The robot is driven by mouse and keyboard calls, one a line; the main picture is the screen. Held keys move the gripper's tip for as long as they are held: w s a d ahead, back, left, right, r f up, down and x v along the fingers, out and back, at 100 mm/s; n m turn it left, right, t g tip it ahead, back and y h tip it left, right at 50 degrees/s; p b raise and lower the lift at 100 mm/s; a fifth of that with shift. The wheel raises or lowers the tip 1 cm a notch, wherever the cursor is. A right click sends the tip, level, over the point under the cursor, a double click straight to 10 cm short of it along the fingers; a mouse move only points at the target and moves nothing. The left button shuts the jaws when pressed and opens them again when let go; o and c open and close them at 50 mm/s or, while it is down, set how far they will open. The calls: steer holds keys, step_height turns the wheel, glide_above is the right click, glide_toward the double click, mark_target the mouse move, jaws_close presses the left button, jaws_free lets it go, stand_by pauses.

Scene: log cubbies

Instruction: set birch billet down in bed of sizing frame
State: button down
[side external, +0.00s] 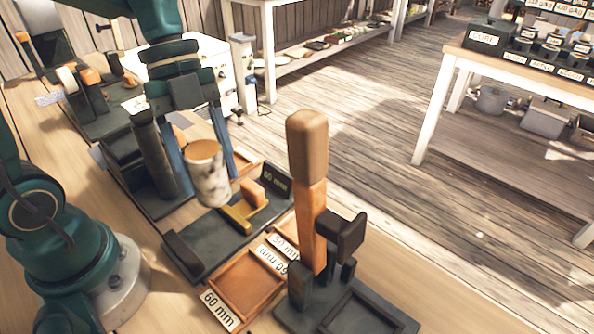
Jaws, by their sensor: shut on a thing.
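The birch billet (211,184) is a short pale log with dark flecks and a tan cut end. It stands roughly upright in the air between the two blue fingers of my gripper (207,176), which is shut on it. Below it is a dark flat bed with end blocks, a yellow bar and an orange block, which looks like the sizing frame (194,259). The billet hangs over the back part of this bed, and its lower end appears above the surface. The billet hides part of the bed, so the exact gap cannot be told.
A dark stand with a tall wooden mallet-like post (308,190) rises to the right. Shallow wooden trays (246,283) labelled in mm lie in front of it. Dark holders (122,160) crowd the bench to the left.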

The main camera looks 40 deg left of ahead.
steer(key=shift+s+a+r+n, duration=0.1)
steer(key=shift+s+a+n, duration=0.15)
steer(key=shift+s, duration=0.3)
steer(key=shift+s+a+n, duration=0.15)
steer(key=shift+s+a, duration=0.05)
steer(key=shift+s, duration=0.3)
steer(key=shift+a+r+n, duration=0.25)
steer(key=shift+a+n, duration=0.05)
steer(key=shift+a, duration=0.05)
steer(key=shift+f, duration=0.1)
steer(key=shift+f, duration=2.8)
steer(key=shift+f, duration=0.25)
steer(key=shift+s+d+f, duration=0.1)
steer(key=shift+w+a+t, duration=0.2)
steer(key=shift+t, duration=0.1)
stand_by(2.1)
steer(key=shift+s+d, duration=0.1)
steer(key=shift+d, duration=0.1)
stand_by(0.8)
